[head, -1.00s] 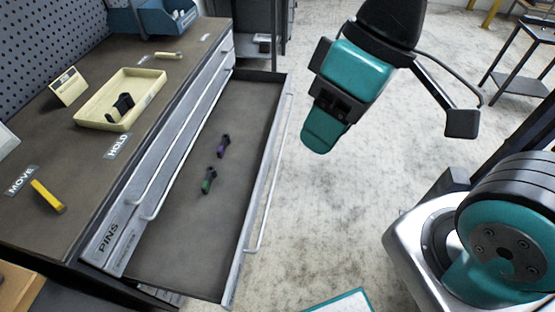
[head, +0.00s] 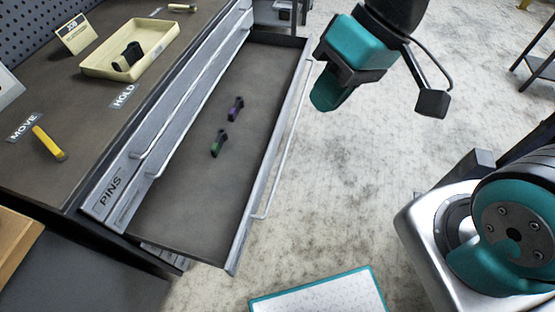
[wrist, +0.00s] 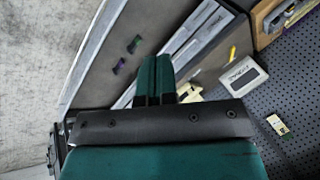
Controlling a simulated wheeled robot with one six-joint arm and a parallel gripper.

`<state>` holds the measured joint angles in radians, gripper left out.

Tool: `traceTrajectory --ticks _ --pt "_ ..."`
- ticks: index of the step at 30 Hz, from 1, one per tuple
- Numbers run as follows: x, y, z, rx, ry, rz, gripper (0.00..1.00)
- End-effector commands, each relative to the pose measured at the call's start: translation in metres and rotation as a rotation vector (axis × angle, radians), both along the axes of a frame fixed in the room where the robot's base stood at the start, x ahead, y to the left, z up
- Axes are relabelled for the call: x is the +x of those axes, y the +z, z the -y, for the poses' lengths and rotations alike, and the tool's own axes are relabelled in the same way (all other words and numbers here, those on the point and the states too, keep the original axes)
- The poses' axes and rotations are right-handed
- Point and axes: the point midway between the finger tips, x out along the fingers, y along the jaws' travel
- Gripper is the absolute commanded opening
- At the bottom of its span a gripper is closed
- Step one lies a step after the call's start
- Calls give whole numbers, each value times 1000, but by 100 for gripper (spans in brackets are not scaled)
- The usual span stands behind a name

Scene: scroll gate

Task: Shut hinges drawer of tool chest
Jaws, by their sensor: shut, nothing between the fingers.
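The tool chest's long drawer (head: 185,222) stands pulled out, with a dark floor and a grey front panel carrying a long bar handle (head: 285,150). Inside lie a purple-and-black part (head: 236,108) and a green-and-black part (head: 219,142); they also show in the wrist view (wrist: 134,44) (wrist: 119,65). A closed drawer front beside it reads PINS (head: 110,190); no label saying hinges is readable. My gripper (head: 322,100) is shut and empty, outside the drawer front near its far end; its fingers also show in the wrist view (wrist: 155,80).
The chest top holds a cream tray (head: 95,68) with a black part (head: 128,55), a yellow part (head: 48,143), and MOVE and HOLD labels. A teal-edged white board (head: 320,295) lies at the bottom. Open concrete floor (head: 345,190) lies right of the drawer.

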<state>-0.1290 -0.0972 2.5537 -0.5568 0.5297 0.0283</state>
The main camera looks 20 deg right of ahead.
Motion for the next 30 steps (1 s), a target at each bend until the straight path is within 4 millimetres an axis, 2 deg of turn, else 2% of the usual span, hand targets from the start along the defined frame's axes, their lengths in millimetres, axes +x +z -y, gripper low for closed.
traceTrajectory --ticks 1,3,5,9,12,15,18,23,26,30 --pt "14 -56 3 35 -68 -33 0" --pt "32 -97 6 88 -159 -59 0" --pt "46 -133 11 134 -241 -79 0" --pt "78 -215 27 240 -448 -124 0" --pt "96 -268 41 306 -595 -149 0" --pt "108 -306 55 357 -716 -166 0" --pt "115 -330 65 391 -798 -175 0" --pt "121 -343 69 412 -852 -180 0" --pt "124 -348 64 412 -850 -180 0" --pt "132 -364 48 410 -847 -181 0"
